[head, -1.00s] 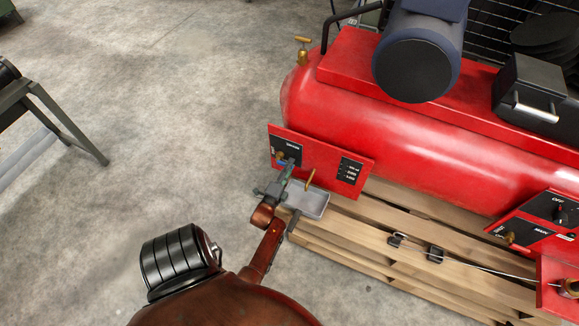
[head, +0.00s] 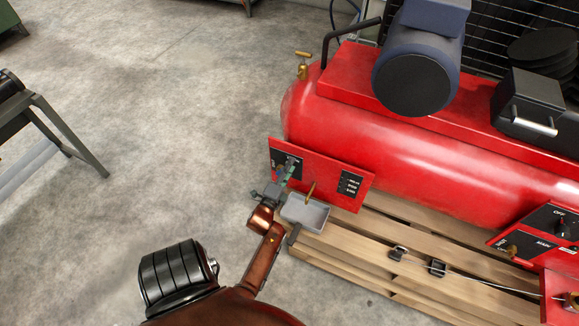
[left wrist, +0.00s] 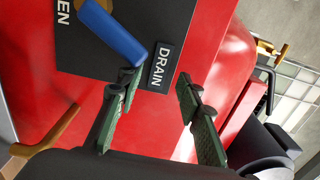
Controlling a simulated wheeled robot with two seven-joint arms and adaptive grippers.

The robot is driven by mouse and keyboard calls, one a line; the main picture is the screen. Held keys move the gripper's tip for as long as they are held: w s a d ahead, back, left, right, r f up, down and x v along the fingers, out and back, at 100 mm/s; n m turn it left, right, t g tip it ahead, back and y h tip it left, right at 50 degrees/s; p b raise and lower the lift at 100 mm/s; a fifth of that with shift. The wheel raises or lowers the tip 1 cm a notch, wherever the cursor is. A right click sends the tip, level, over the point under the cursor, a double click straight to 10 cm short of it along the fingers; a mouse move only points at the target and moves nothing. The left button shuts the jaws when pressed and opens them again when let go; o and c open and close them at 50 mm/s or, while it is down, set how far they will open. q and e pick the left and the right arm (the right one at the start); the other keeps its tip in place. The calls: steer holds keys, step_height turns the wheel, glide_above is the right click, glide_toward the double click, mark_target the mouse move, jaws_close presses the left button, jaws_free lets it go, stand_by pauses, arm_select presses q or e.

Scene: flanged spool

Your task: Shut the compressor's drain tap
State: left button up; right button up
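The drain tap's blue handle (left wrist: 122,35) shows in the left wrist view, on a black plate with a DRAIN label (left wrist: 162,64) and part of another word ending in "EN". A bit of brass shows at its upper end. The handle lies slanted, its lower end by the tip of one finger; I cannot tell if they touch. My left gripper (left wrist: 157,82) is open, its two green fingers apart with nothing gripped between them. In the head view the left gripper (head: 286,172) is at the red compressor's (head: 400,140) left panel and largely hides the tap. My right gripper is out of view.
A brass spout (head: 311,191) sticks out beside the gripper, above a grey tray (head: 306,214) on the wooden pallet (head: 350,252). A brass valve (head: 302,66) stands at the tank's left end.

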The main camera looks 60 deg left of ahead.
arm_select(q)
steer(key=shift+r, duration=0.5)
steer(key=shift+c, duration=0.2)
